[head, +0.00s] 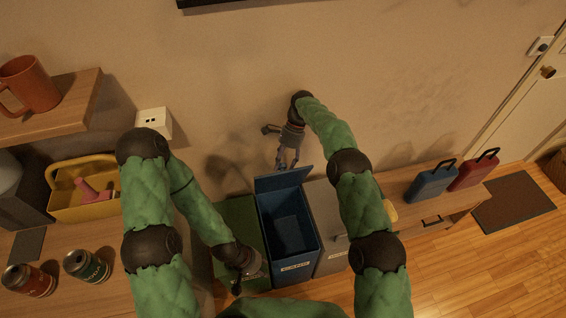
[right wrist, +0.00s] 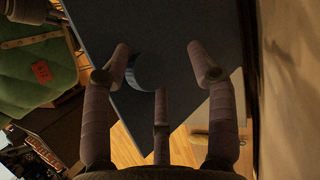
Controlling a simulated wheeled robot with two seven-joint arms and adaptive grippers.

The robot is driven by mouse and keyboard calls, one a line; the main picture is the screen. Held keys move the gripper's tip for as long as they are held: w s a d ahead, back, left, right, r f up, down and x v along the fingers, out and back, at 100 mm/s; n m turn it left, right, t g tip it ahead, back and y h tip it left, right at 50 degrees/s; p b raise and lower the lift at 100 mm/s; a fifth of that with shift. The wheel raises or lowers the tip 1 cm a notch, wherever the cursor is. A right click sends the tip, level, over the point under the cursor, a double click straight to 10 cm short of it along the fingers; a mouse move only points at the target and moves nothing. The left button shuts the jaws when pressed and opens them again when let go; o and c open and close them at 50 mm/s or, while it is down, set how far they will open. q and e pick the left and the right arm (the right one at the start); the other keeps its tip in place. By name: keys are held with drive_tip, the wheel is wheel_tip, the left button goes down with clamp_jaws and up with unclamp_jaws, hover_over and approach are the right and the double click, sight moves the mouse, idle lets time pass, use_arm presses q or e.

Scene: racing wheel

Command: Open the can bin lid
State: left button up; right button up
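Three bins stand side by side in the head view: a green bin (head: 236,212), a blue bin (head: 314,236) and a grey bin (head: 325,200). The grey lid looks shut. My right gripper (head: 288,160) is behind the raised lid's top edge. In the right wrist view its three fingers (right wrist: 160,78) are spread around a round knob (right wrist: 146,72) on a dark blue panel. My left gripper (head: 243,282) is low over the green bin's front; its fingers are unclear.
A left counter holds a yellow caddy (head: 85,200) and two cans (head: 86,265). A shelf above holds an orange mug (head: 30,85). A low bench at right carries a blue case (head: 432,184) and a red case (head: 474,172). The wall is close behind the bins.

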wheel_tip(320, 180, up, 10)
idle(0.5)
drive_tip(key=shift+f, duration=0.15)
